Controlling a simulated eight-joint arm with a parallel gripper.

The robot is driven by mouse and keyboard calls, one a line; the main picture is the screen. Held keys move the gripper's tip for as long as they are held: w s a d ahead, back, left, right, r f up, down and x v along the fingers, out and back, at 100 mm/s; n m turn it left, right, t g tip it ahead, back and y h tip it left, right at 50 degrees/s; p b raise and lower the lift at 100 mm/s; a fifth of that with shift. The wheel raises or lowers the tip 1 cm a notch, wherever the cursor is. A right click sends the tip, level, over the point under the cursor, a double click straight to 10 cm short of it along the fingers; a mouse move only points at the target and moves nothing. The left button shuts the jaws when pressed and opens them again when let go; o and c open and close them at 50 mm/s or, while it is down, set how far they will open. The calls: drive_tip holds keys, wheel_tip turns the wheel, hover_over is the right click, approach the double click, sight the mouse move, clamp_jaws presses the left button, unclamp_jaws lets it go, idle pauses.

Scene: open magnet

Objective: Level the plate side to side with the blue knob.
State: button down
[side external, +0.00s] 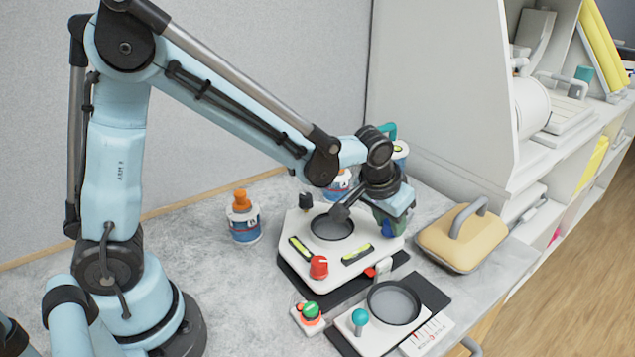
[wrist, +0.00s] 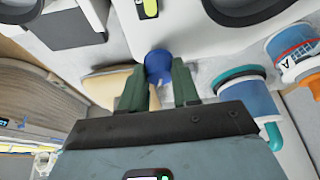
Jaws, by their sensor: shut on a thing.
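The white levelling stand (side external: 376,268) sits on the bench and carries a round dark plate (side external: 332,227). Two yellow-green bubble vials lie on its front, a left one (side external: 300,248) and a right one (side external: 357,253); their bubbles are too small to read. A red knob (side external: 319,267) is at the front corner. My gripper (side external: 388,226) is at the stand's right side, mostly hiding the blue knob there. In the wrist view my green fingers (wrist: 158,82) are shut on the blue knob (wrist: 158,63), one on each side. Part of a vial (wrist: 149,8) shows above it.
An orange-capped bottle (side external: 244,220) is at left; other bottles stand behind my gripper. A tan handled block (side external: 462,240) is at right.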

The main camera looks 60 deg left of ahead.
drive_tip(key=shift+m, duration=0.3)
drive_tip(key=shift+a+m+h, duration=0.1)
drive_tip(key=shift+m+h, duration=0.55)
drive_tip(key=shift+m, duration=0.75)
drive_tip(key=shift+a+m+h, duration=0.1)
drive_tip(key=shift+m+h, duration=0.55)
drive_tip(key=shift+m, duration=0.75)
drive_tip(key=c, duration=0.8)
unclamp_jaws()
drive_tip(key=v, duration=1.2)
drive_tip(key=shift+w+r, duration=0.15)
drive_tip(key=shift+w, duration=0.05)
